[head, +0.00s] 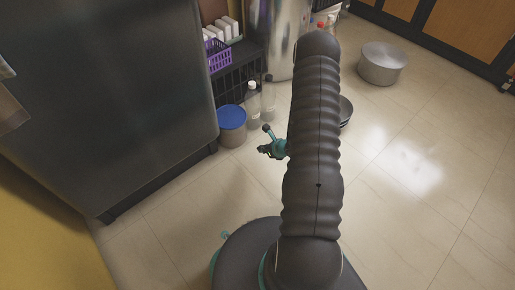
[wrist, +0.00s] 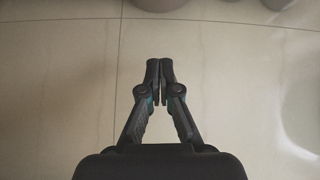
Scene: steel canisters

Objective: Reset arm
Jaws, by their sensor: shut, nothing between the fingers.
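My gripper (wrist: 160,66) is shut and empty in the wrist view, its two fingertips together above bare floor tiles. In the head view my gripper (head: 266,140) shows small and teal to the left of my dark ribbed arm, which stands across the middle of the picture. The arm hides part of what lies behind it.
A dark steel cabinet (head: 110,90) stands at left. A blue-lidded tub (head: 231,125) and clear bottles (head: 253,103) stand beside a black crate (head: 238,78). A steel pot (head: 380,63) sits on the floor at upper right. The tiled floor (head: 420,200) at right is clear.

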